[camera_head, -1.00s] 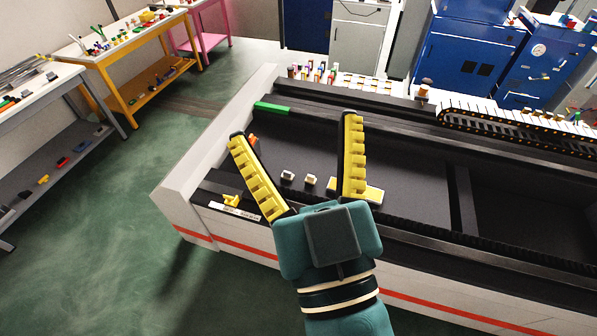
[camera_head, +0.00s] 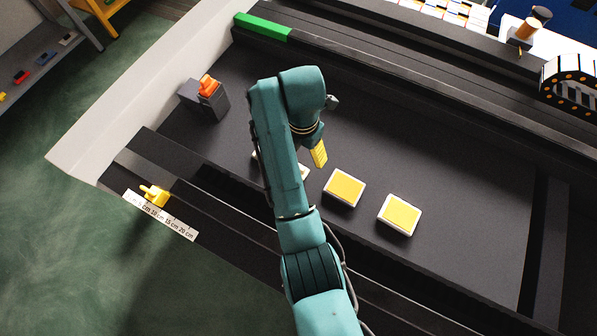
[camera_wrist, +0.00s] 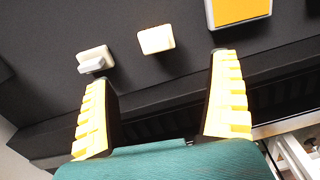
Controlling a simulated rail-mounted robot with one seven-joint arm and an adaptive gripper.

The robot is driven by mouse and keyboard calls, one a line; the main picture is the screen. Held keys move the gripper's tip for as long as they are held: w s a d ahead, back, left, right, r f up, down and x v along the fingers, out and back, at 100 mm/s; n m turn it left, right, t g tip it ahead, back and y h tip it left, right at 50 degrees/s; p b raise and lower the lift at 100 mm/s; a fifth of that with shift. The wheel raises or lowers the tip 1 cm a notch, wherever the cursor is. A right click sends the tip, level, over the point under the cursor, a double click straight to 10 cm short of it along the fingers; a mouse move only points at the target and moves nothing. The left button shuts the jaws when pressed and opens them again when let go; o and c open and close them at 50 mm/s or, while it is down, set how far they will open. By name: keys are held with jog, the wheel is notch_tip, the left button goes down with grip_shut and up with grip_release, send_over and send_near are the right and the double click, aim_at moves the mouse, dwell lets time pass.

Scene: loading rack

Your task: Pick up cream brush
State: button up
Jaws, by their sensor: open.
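Two small pale pieces lie on the dark bed in the wrist view: a cream block with a grey grip on top (camera_wrist: 95,60) at the left, and a plain cream block (camera_wrist: 156,40) to its right. Which one is the cream brush I cannot tell for sure. My gripper (camera_wrist: 162,70) is open and empty, its yellow ridged fingers spread below the two blocks in the picture, apart from them. In the head view my arm hides most of these blocks; a pale edge (camera_head: 304,173) shows beside it, along with one yellow finger.
White pads with yellow tops (camera_head: 344,188) (camera_head: 399,215) lie to the right; one also shows in the wrist view (camera_wrist: 240,12). A dark block with an orange piece (camera_head: 207,90), a yellow clip on a ruler (camera_head: 154,194) and a green bar (camera_head: 262,27) stand around. Raised rails border the bed.

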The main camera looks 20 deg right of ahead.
jog(key=f, duration=0.5)
jog(key=f+b, duration=0.1)
jog(key=f, duration=0.1)
jog(key=shift+s+a+f, duration=0.25)
jog(key=shift+s+a, duration=0.05)
jog(key=f+b, duration=0.1)
jog(key=f, duration=0.1)
jog(key=w+f+b, duration=0.1)
jog(key=f, duration=0.1)
jog(key=shift+f, duration=0.8)
jog(key=shift+c, duration=0.5)
jog(key=c, duration=1.2)
